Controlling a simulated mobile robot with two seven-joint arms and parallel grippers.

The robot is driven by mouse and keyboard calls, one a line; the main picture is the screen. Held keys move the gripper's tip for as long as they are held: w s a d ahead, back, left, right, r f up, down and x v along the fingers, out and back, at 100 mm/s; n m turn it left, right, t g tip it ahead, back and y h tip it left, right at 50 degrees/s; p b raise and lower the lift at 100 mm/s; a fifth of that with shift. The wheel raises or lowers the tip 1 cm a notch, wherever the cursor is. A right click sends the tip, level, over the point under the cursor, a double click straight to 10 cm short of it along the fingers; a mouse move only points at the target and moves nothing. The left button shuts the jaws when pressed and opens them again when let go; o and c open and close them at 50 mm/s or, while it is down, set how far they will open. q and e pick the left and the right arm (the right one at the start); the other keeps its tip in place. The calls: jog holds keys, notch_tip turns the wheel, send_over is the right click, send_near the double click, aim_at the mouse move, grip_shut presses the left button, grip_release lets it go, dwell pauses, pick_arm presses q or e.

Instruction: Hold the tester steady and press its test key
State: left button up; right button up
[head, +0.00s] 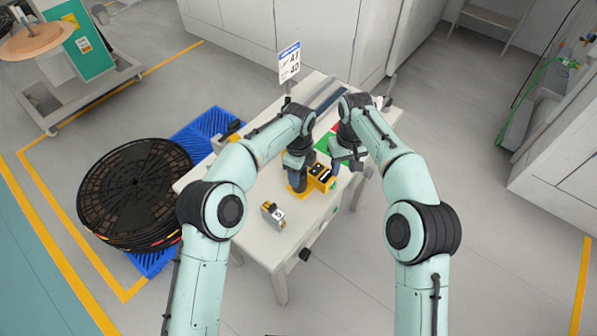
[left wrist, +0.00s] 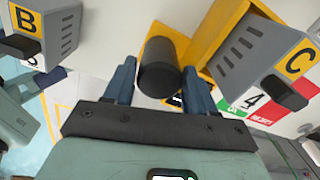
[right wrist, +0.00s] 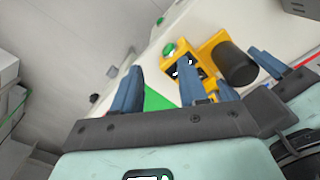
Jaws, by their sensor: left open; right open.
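The yellow tester (head: 319,178) stands on the table, with a dark window and a black cylindrical grip. In the right wrist view the tester (right wrist: 206,55) shows a round green key (right wrist: 169,49) and the black grip (right wrist: 238,65). My left gripper (head: 297,178) is open; in the left wrist view its fingers stand either side of the black grip (left wrist: 158,65), contact unclear. My right gripper (head: 348,162) is open and empty, beside the tester. In its wrist view the green key lies beyond and between its fingers (right wrist: 159,78).
Grey blocks marked B (left wrist: 45,32) and C (left wrist: 262,60) are near the left gripper; whether C touches the tester is unclear. A sign (head: 289,63) stands behind. Black reels (head: 135,190) lie left of the table (head: 290,240).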

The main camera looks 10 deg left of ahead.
pick_arm(q)
jog(key=shift+f, duration=0.35)
jog(key=c, duration=1)
pick_arm(e)
grip_shut()
pick_arm(q)
jog(key=shift+r, duration=0.1)
dwell(0.7)
